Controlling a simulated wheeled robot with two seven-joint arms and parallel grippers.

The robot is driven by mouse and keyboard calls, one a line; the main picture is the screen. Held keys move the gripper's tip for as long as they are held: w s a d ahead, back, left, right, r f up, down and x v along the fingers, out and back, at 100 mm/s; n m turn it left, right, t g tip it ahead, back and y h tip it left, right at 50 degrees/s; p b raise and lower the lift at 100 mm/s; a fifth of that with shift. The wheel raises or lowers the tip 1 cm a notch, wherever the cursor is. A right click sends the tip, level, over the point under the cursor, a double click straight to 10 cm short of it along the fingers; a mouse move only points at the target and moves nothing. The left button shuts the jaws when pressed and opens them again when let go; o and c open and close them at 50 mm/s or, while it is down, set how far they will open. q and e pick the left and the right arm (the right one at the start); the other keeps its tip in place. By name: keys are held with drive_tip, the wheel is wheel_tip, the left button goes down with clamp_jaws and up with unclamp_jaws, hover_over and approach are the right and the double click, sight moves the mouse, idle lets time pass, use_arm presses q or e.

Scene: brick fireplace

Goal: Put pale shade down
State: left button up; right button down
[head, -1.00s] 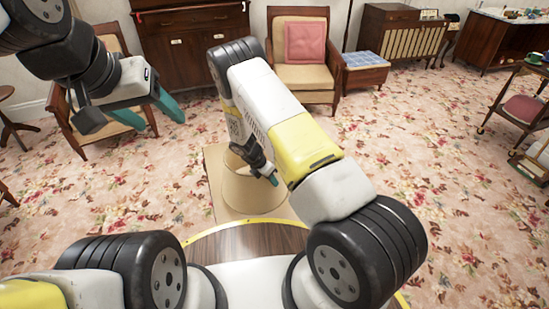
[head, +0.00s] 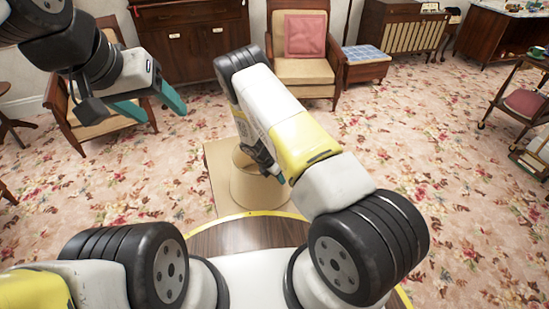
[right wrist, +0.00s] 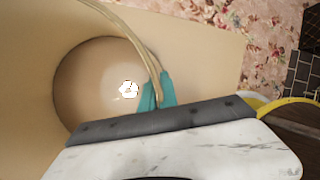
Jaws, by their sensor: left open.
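The pale shade (head: 257,186) is a beige, open-topped lampshade, upright over a flat beige board (head: 218,168) on the floor in front of me. I cannot tell whether its lower rim touches the board. My left gripper (head: 155,105) is open and empty, raised at the upper left, away from the shade.
A round wooden top with a yellow edge (head: 215,236) lies just before my body. An armchair with a pink cushion (head: 305,36) and a blue-topped stool (head: 364,55) stand behind. A trolley (head: 525,105) is at the right. Floral carpet between is free.

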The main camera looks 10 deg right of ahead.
drive_tip(key=c, duration=1.6)
unclamp_jaws()
drive_tip(key=shift+f, duration=0.1)
drive_tip(key=shift+c, duration=0.2)
drive_tip(key=w+v, duration=0.1)
drive_tip(key=v, duration=1.1)
drive_tip(key=s+d+r+m+y, duration=0.1)
drive_tip(key=s+r+m, duration=0.25)
drive_tip(key=r, duration=0.65)
drive_tip(key=s+d+r+m+t+y, duration=0.15)
drive_tip(key=r+m, duration=0.35)
drive_tip(key=r, duration=0.5)
drive_tip(key=s+d+r+m+y, duration=0.2)
drive_tip(key=s+r+m, duration=0.15)
drive_tip(key=r, duration=0.55)
drive_tip(key=s+d+r+m+t+y, duration=0.1)
drive_tip(key=s+r+m+t, duration=0.1)
drive_tip(key=s+r+m, duration=0.4)
drive_tip(key=s+d+r+m+t+y, duration=0.1)
drive_tip(key=s+r+m, duration=0.5)
drive_tip(key=s, duration=0.7)
wheel_tip(320, 180, up, 2)
drive_tip(key=shift+s+r+t, duration=0.2)
drive_tip(key=shift+s+t, duration=0.15)
